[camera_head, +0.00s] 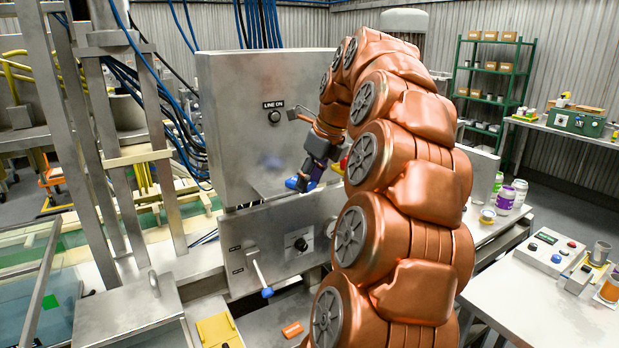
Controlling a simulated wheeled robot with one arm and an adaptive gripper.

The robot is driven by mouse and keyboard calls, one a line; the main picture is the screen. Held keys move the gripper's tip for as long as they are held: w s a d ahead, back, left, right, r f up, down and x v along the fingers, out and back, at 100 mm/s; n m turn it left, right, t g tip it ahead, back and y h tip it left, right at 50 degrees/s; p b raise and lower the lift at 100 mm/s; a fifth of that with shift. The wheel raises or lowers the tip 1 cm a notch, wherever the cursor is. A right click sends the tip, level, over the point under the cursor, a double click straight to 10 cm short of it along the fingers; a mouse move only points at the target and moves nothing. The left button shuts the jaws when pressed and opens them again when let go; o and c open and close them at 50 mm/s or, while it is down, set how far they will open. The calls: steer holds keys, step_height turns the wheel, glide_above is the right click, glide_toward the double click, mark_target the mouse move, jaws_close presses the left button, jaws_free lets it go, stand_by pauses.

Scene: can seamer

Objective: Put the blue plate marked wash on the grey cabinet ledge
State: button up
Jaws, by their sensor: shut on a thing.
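My gripper (309,178) is in front of the grey cabinet (235,110), low on its face near the ledge (246,203). My copper-coloured arm hides the right part of the cabinet and ledge.
Below the ledge, a panel has a black knob (300,244) and a blue-tipped lever (266,291) sticking out. Several cans (505,198) stand at the right, behind a white table with a control box (549,252). A yellow block (214,330) lies at the bottom.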

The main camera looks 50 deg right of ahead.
steer(key=shift+f, duration=0.25)
steer(key=o, duration=0.9)
steer(key=shift+o, duration=0.2)
steer(key=shift+r, duration=0.15)
steer(key=shift+r, duration=0.2)
steer(key=p+v, duration=0.4)
steer(key=v, duration=0.7)
steer(key=shift+s+r, duration=0.15)
steer(key=shift+r, duration=0.25)
